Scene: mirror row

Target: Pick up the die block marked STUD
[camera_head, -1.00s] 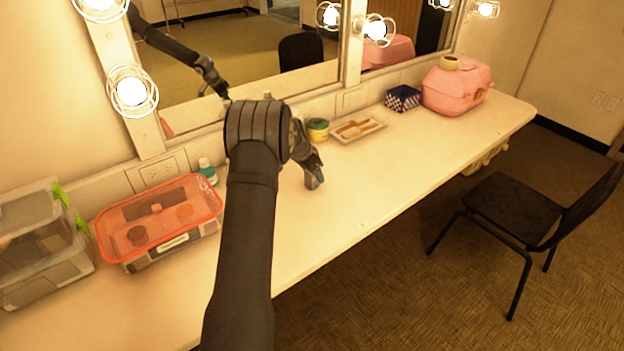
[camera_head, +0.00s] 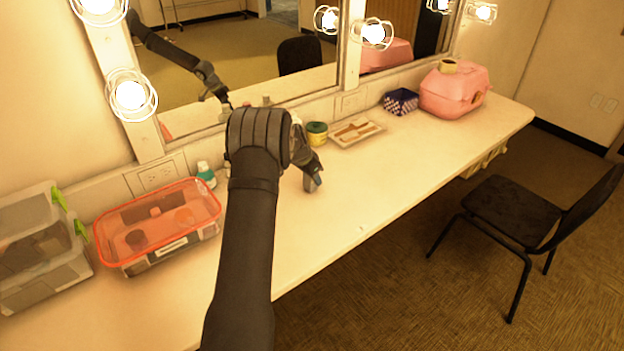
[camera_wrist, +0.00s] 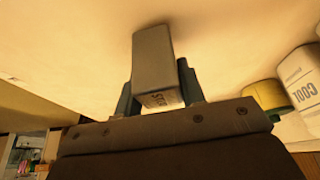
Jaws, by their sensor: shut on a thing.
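In the wrist view a grey die block (camera_wrist: 154,52) sits between the two fingers of my gripper (camera_wrist: 157,88), which is shut on it. The block's near end face is pale and carries small dark lettering, too small to read for sure. In the head view my gripper (camera_head: 313,184) points down over the white counter (camera_head: 360,190), in front of the shallow tray. The block is hardly visible there. I cannot tell whether it touches the counter.
A yellow-green jar (camera_head: 316,133) and a tray with brushes (camera_head: 357,132) stand behind my gripper. A white bottle marked COOL (camera_wrist: 302,78) is at the wrist view's right. An orange-lidded box (camera_head: 157,225) is left; a pink case (camera_head: 455,90) is far right. The counter's right half is mostly clear.

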